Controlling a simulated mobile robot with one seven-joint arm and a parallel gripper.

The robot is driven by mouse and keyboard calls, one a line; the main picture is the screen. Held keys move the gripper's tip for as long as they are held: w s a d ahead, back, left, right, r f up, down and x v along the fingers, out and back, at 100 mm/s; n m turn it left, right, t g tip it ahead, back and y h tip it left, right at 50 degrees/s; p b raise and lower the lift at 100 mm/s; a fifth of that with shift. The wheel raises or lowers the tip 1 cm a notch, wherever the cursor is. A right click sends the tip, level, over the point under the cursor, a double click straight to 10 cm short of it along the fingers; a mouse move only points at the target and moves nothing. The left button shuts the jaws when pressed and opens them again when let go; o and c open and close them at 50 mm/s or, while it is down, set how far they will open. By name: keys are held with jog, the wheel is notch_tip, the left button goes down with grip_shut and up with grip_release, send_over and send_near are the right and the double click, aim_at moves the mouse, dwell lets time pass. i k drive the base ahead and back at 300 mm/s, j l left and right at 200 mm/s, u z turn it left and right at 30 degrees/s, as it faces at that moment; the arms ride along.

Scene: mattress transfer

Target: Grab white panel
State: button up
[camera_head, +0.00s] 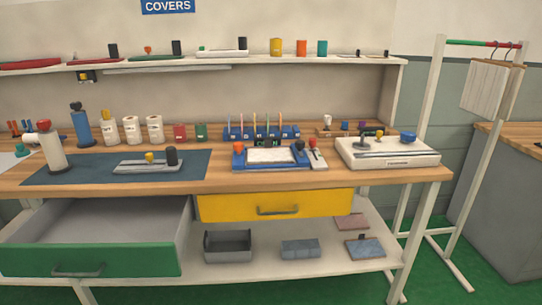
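A white panel (485,88) with vertical lines hangs from dark hooks on the rack at the right. A flat white rectangular piece (271,155) lies in a blue fixture (272,167) at the middle of the workbench. A white box-like unit (388,156) with knobs on top sits at the bench's right end. I cannot tell from this view which of these the task names. My gripper is not in view.
The wooden workbench (221,173) holds bottles, jars and a dark mat (95,172). A green-fronted drawer (90,256) stands open at lower left; a yellow drawer (277,206) is below the bench. The rack's white post (424,130) stands right of the bench.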

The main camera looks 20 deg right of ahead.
aim_at(269, 154)
jog(key=i+l, duration=0.15)
jog(key=l, duration=0.35)
jog(key=i+l, duration=0.1)
jog(key=l, duration=0.35)
jog(key=i+l, duration=0.15)
jog(key=l, duration=0.35)
jog(key=i+l, duration=0.15)
jog(key=l, duration=0.3)
jog(key=i+l, duration=0.1)
jog(key=l, duration=0.4)
jog(key=i+l, duration=0.15)
jog(key=l, duration=0.3)
jog(key=i+l, duration=0.1)
jog(key=l, duration=0.4)
jog(key=i+l, duration=0.15)
jog(key=l, duration=0.35)
jog(key=i, duration=0.5)
